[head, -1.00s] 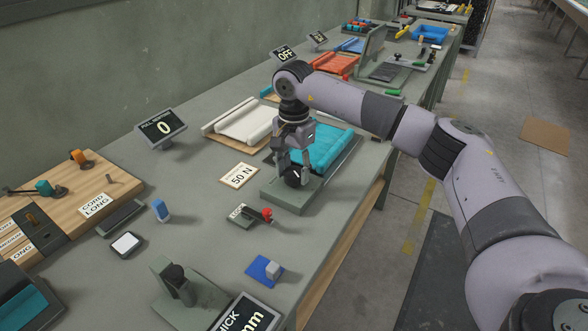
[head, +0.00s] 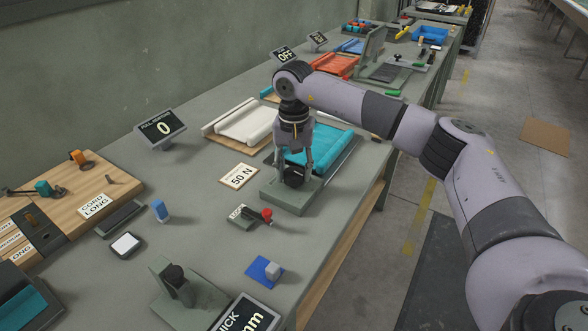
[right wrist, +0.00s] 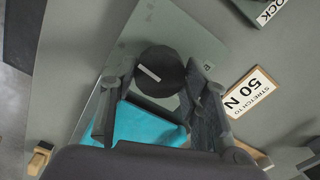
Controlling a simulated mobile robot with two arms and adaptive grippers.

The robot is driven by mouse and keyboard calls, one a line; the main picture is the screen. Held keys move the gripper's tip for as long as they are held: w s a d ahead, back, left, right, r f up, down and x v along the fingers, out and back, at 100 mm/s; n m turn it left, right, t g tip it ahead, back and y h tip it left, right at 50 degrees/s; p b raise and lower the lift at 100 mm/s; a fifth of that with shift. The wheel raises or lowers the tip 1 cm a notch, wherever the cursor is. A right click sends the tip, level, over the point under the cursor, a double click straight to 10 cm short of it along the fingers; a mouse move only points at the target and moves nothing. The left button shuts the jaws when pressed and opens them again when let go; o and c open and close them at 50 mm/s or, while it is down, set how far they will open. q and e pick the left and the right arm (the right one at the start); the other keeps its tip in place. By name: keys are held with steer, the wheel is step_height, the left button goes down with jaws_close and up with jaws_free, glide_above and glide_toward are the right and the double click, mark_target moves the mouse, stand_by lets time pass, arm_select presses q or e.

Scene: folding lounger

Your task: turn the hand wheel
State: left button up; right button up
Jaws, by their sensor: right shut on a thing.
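The hand wheel (head: 293,179) is a round black knob on a grey-green base plate (head: 290,202) at the near end of a bench fixture with a teal pad (head: 322,150). In the right wrist view the black wheel (right wrist: 160,72) shows from above with a short white mark on its face. My right gripper (head: 295,172) points down over the wheel and is shut on it, one finger at each side. In the right wrist view my right gripper (right wrist: 163,88) has its fingers beside the wheel. My left gripper is not in view.
A "50 N" card (head: 239,176) lies left of the plate. A small fixture with a red knob (head: 267,214) stands in front. A display reading 0 (head: 160,128) stands near the wall. A white padded piece (head: 247,124) lies behind. The bench edge is close on the right.

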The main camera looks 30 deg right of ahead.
mark_target(294, 171)
steer(key=shift+r, duration=0.1)
steer(key=o, duration=1.2)
steer(key=shift+c, duration=0.2)
step_height(294, 171, up, 12)
